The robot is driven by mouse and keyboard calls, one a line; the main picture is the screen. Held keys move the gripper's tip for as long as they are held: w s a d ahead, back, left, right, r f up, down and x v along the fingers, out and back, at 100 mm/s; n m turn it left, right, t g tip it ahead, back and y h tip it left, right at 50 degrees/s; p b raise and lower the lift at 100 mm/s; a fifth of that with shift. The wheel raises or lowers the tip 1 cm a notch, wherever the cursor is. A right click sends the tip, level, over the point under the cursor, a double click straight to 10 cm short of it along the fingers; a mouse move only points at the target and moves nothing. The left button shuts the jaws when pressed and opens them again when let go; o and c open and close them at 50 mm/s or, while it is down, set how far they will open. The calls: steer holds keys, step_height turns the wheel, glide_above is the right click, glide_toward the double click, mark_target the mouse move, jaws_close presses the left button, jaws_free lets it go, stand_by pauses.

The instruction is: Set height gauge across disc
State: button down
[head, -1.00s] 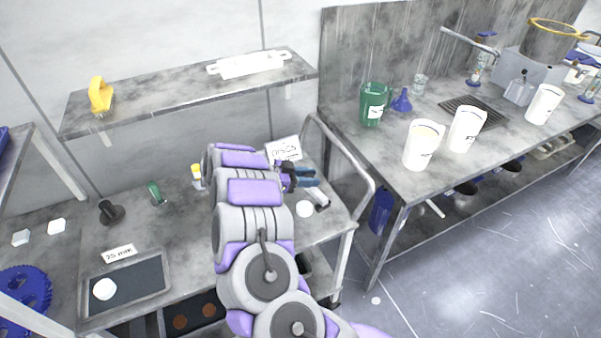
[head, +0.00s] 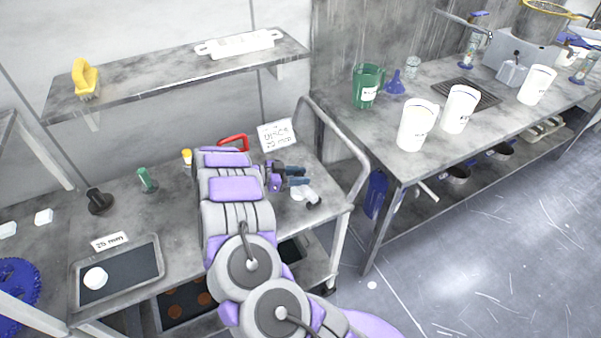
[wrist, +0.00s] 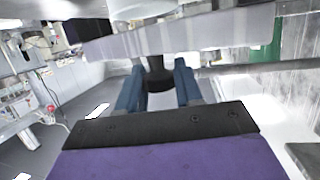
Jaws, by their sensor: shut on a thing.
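My gripper (head: 297,182) reaches over the right part of the cart top, its blue fingers closed. In the wrist view my gripper (wrist: 160,88) is shut around the dark post of what appears to be the height gauge (wrist: 158,72). A pale, wide bar (wrist: 180,38) spans the view just beyond the fingers. In the head view the held gauge (head: 313,202) shows as a small pale piece with a dark end. A white disc (head: 296,193) shows partly beside it; whether they touch is unclear. Another white disc (head: 95,278) lies in the dark tray (head: 160,262) labelled 25 mm.
A sign reading discs, 25 mm (head: 277,135) stands behind my gripper, with a red handle (head: 234,141) to its left. A cart rail (head: 338,140) curves close on the right. A black knobbed piece (head: 99,202) and green-topped piece (head: 147,180) stand left. A shelf (head: 170,73) hangs above.

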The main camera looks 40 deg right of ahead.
steer(key=shift+a, duration=0.4)
steer(key=shift+d+f, duration=0.2)
steer(key=shift+d, duration=0.55)
steer(key=shift+a+r, duration=0.15)
steer(key=shift+a, duration=0.35)
steer(key=shift+d+f, duration=0.25)
steer(key=shift+d, duration=0.15)
steer(key=shift+a, duration=0.25)
steer(key=shift+d+f, duration=0.1)
steer(key=shift+f, duration=0.1)
steer(key=c, duration=0.7)
jaws_free()
steer(key=shift+o, duration=0.2)
